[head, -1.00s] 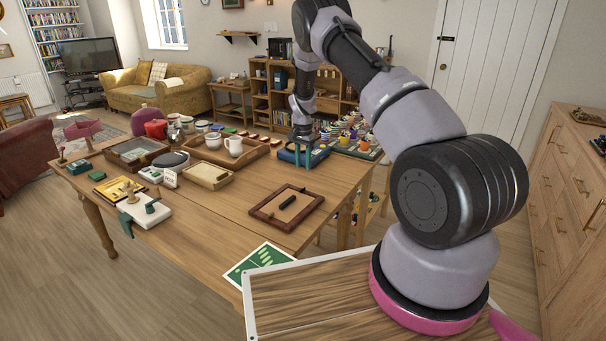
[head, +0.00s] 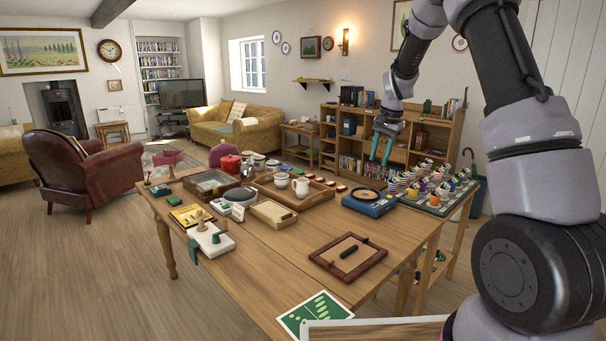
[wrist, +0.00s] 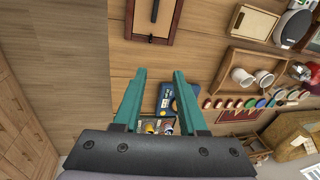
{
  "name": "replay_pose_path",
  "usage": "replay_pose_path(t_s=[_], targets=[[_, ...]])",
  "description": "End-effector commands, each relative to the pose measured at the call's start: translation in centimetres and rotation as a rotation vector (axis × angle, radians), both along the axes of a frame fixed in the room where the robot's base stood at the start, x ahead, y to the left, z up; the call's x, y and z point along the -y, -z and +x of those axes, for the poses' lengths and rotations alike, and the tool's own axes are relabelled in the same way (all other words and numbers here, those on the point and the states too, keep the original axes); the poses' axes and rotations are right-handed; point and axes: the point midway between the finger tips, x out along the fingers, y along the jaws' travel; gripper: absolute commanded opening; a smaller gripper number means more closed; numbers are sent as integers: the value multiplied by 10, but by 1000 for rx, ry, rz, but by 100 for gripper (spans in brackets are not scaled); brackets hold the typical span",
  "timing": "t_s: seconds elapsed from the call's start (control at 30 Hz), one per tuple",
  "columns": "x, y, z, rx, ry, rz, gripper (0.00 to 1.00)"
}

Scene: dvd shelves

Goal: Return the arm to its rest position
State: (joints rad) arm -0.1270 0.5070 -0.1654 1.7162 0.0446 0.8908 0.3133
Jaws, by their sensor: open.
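My gripper (head: 381,148) has two teal fingers, spread apart with nothing between them. In the head view it hangs in the air above the far right part of the wooden table, over a blue box-like device (head: 369,203) with a dark round top. In the wrist view the gripper (wrist: 160,79) looks down on the table, and the blue device (wrist: 164,98) shows between and beyond the fingers, partly hidden by the right one. My arm comes in from the right of the head view.
The wooden table (head: 262,262) holds a framed tray with a dark bar (head: 348,257), a wooden tray with white cups (head: 301,187), and a rack of colourful cups (head: 430,189). A bookcase (head: 433,133) stands behind the gripper. The table's middle is fairly clear.

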Motion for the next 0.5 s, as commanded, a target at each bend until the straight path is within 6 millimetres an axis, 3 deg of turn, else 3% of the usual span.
replay_pose_path(t_s=[0.03, 0.2, 0.3, 0.5], targets=[[0, -28, -15, 30, -13, 9, 41], [0, -98, -70, 112, -68, 28, 41], [-1, -132, -107, 162, -101, 32, 41], [-3, -181, -187, 262, -172, 25, 41]])
